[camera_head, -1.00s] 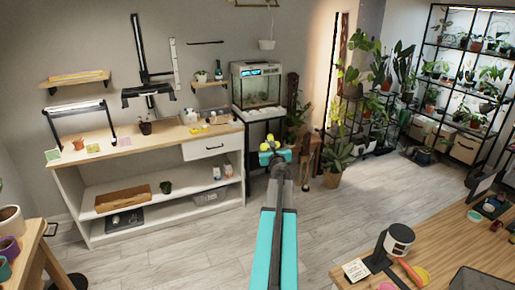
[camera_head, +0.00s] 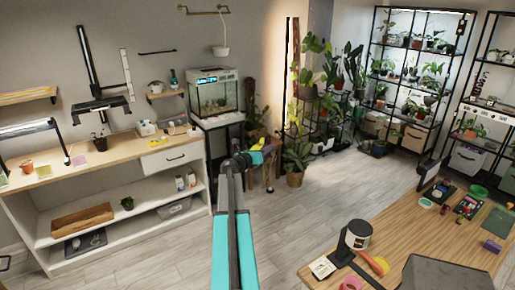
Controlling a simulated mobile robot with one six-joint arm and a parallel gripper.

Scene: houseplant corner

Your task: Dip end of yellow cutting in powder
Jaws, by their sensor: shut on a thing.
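My gripper (camera_head: 256,158) is at the end of my outstretched arm, in the middle of the view, with teal fingers. It is shut on the yellow cutting (camera_head: 267,149), a small yellow piece that shows at the fingertips. The gripper is in mid-air in front of the stand with the glass tank. The lower end of the cutting is too small to make out. I cannot pick out the powder for certain; small dishes and pots, one a green round dish (camera_head: 478,190), are on the wooden table at right, well apart from the gripper.
The wooden table (camera_head: 400,225) at lower right carries a dark stand with a white-topped cylinder (camera_head: 357,235), an orange-red curved thing and a card. A white workbench (camera_head: 110,165) stands at left, with plant shelves at the back right. The floor between is clear.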

